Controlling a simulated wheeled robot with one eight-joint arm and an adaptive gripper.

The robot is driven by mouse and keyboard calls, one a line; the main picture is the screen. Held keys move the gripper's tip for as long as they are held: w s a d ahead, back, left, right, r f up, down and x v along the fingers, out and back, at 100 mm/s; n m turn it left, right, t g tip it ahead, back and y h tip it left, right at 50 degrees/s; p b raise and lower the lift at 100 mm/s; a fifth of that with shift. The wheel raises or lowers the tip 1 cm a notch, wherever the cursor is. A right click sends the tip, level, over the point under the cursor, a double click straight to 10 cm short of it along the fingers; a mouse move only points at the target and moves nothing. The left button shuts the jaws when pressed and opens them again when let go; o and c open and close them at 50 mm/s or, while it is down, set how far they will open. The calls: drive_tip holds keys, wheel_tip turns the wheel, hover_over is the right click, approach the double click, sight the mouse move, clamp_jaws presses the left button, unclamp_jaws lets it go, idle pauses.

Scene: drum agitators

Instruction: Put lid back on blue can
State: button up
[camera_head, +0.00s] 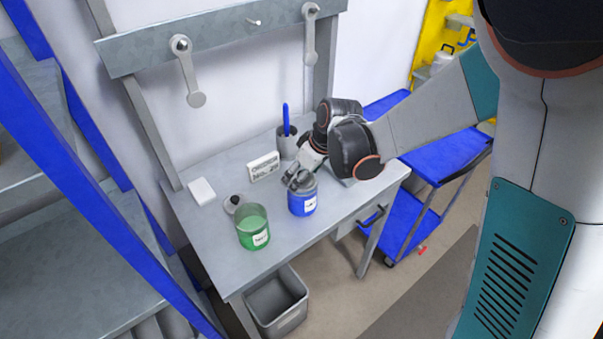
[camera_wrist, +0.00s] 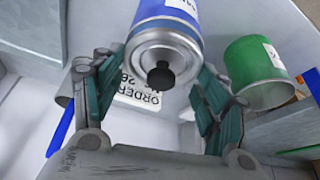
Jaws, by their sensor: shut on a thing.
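The blue can (camera_head: 302,204) stands upright on the grey bench, with a white label on its front. It also shows in the wrist view (camera_wrist: 166,15). A grey metal lid (camera_wrist: 140,52) with a black knob (camera_wrist: 161,75) is at the can's top. It looks in line with the can, but I cannot tell whether it is fully seated. My gripper (camera_head: 301,181) is directly above the can, pointing down. In the wrist view my gripper (camera_wrist: 160,62) has its fingers on both sides of the lid, shut on it. The fingers partly hide the lid in the head view.
A green can (camera_head: 253,232) stands to the left, near another knobbed lid (camera_head: 236,203). A bin (camera_head: 276,307) stands below the bench (camera_head: 195,230).

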drive_tip(key=o, duration=1)
drive_tip(key=shift+c, duration=0.2)
drive_tip(key=shift+o, duration=0.3)
drive_tip(key=shift+o, duration=0.8)
drive_tip(key=shift+r, duration=0.1)
drive_tip(key=shift+r+p, duration=2.3)
drive_tip(key=shift+r, duration=1.15)
